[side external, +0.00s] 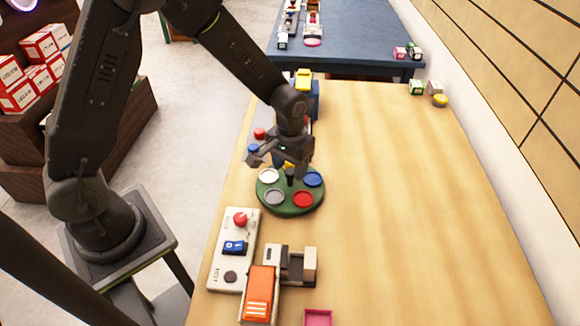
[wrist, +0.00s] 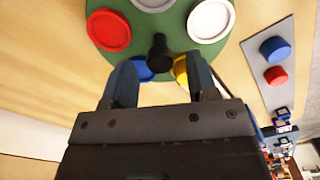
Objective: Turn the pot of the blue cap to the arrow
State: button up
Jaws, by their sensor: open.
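A round green turntable (side external: 292,207) lies on the wooden table and carries coloured round pots. The blue-capped pot (side external: 313,179) is at its far right, and the red one (side external: 303,199) at its near right. The white (side external: 269,175) and grey (side external: 275,197) ones are on the left; the yellow one is mostly hidden. A black post stands at its centre (wrist: 159,52). My gripper (wrist: 162,78) is open and empty above the far part of the turntable. In the wrist view the blue pot (wrist: 144,69) shows partly between the fingers. I cannot make out an arrow.
A white control panel (side external: 222,268) with a red knob and blue switch lies nearer, beside an orange-topped device (side external: 259,290). A grey panel (wrist: 282,95) with a blue and a red cap is beside the turntable. The table's right side is mostly clear.

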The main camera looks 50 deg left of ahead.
jog(key=shift+f, duration=0.4)
jog(key=shift+c, duration=0.2)
grip_shut()
